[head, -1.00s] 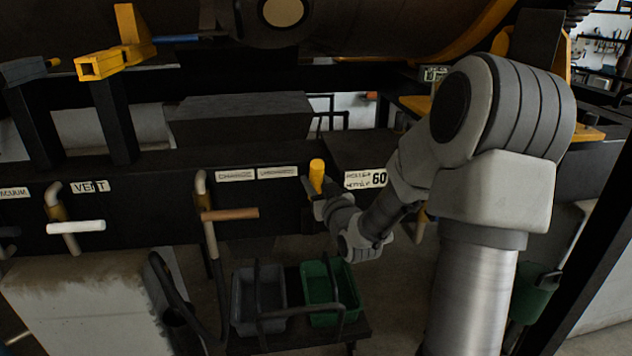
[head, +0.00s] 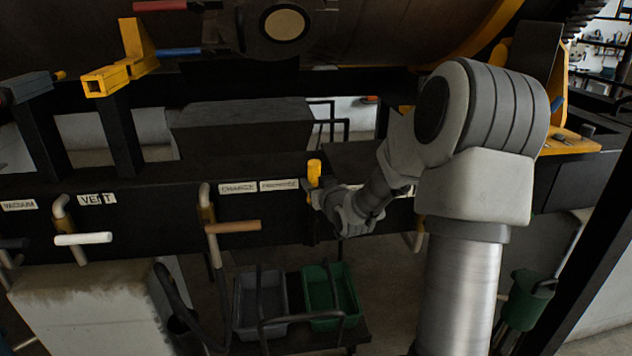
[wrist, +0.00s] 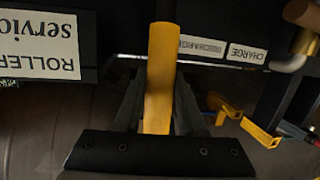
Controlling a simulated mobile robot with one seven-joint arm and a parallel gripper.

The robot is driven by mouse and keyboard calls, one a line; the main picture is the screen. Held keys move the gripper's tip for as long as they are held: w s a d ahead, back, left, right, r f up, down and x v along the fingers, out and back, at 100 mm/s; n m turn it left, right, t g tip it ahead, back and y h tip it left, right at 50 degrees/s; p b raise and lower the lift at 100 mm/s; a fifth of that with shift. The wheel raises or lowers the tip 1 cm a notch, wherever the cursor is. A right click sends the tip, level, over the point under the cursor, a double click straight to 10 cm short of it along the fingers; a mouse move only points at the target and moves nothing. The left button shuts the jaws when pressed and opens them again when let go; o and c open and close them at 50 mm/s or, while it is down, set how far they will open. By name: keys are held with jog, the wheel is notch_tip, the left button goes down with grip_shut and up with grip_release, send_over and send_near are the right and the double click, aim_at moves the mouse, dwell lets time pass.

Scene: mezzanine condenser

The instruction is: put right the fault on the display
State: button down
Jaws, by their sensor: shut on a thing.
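My gripper (head: 320,197) is at the dark panel, right of the charge label (head: 238,188) and discharge label (head: 279,184). It is shut on an upright yellow handle (head: 314,172). In the wrist view the yellow handle (wrist: 160,75) stands between the dark fingers (wrist: 157,115); its lower end is hidden. A roller service label (wrist: 40,45) shows beside it there; in the head view my arm mostly covers that label. No display is in either view.
A tan-handled lever (head: 233,227) and a white-handled lever (head: 83,239) stand left along the panel, near the vent label (head: 97,199). A grey bin (head: 239,322) and green bin (head: 353,290) sit below. A yellow bracket (head: 108,82) stands above left.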

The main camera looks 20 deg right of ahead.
jog(key=w+p, duration=0.1)
jog(key=w+g, duration=0.1)
jog(key=w+r+p, duration=0.1)
jog(key=shift+d+p, duration=0.3)
jog(key=shift+d, duration=0.1)
jog(key=shift+w+d+f+g, duration=0.1)
jog(key=shift+w+f+g, duration=0.1)
jog(key=shift+w+g, duration=0.3)
jog(key=c, duration=0.5)
grip_release()
jog(key=shift+f, duration=0.1)
jog(key=p+v, duration=0.1)
jog(key=v, duration=1.6)
jog(key=shift+s+d+p, duration=0.15)
jog(key=shift+s+p, duration=0.05)
jog(key=shift+p, duration=0.2)
jog(key=shift+r, duration=0.2)
